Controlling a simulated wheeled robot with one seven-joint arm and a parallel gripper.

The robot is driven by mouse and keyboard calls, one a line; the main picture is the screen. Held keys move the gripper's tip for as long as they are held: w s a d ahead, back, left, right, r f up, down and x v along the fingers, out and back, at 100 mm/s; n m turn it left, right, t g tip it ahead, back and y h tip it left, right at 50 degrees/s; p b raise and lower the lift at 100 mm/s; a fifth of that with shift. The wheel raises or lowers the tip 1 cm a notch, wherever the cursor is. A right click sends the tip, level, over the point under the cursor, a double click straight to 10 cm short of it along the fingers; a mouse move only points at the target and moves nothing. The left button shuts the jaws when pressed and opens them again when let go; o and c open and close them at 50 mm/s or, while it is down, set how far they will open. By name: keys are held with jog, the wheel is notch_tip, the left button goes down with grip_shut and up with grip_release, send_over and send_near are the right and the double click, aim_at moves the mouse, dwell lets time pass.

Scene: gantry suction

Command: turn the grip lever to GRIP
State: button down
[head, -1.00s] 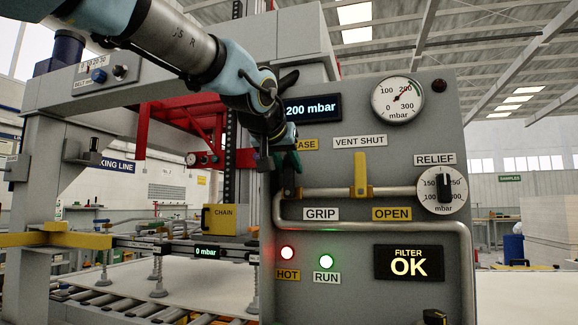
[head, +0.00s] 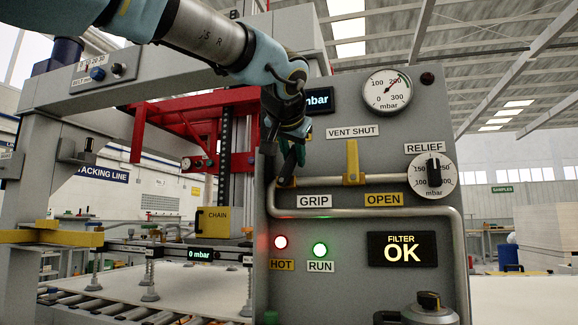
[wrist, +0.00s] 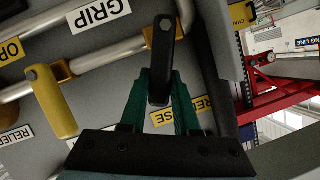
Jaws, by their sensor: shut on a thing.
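The grip lever (wrist: 160,62) is a dark handle on a pipe, with its pivot by the white GRIP label (wrist: 98,13) and its free end toward the yellow RELEASE label (wrist: 182,110). My gripper (wrist: 161,95) has green fingers on both sides of the handle's free end and is shut on it. In the head view my gripper (head: 291,155) comes down from above, in front of the panel's left edge. The lever there is largely hidden behind the fingers and points up from the pipe. The GRIP label (head: 314,201) sits below right of it.
A yellow vent lever (head: 352,162) stands upright right of my gripper, between VENT SHUT and OPEN labels. A red frame (head: 190,115) stands behind on the left.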

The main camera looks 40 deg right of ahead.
jog(key=shift+s+d+f+m+b, duration=0.15)
jog(key=shift+s+f+m+b, duration=0.05)
jog(key=shift+m+b, duration=0.2)
jog(key=shift+t, duration=0.3)
jog(key=c, duration=0.6)
grip_release()
jog(key=shift+c, duration=0.2)
jog(key=shift+s+r, duration=0.1)
jog(key=shift+s, duration=0.05)
jog(key=b+v, duration=0.1)
jog(key=v, duration=0.9)
jog(key=shift+s+a+r, duration=0.2)
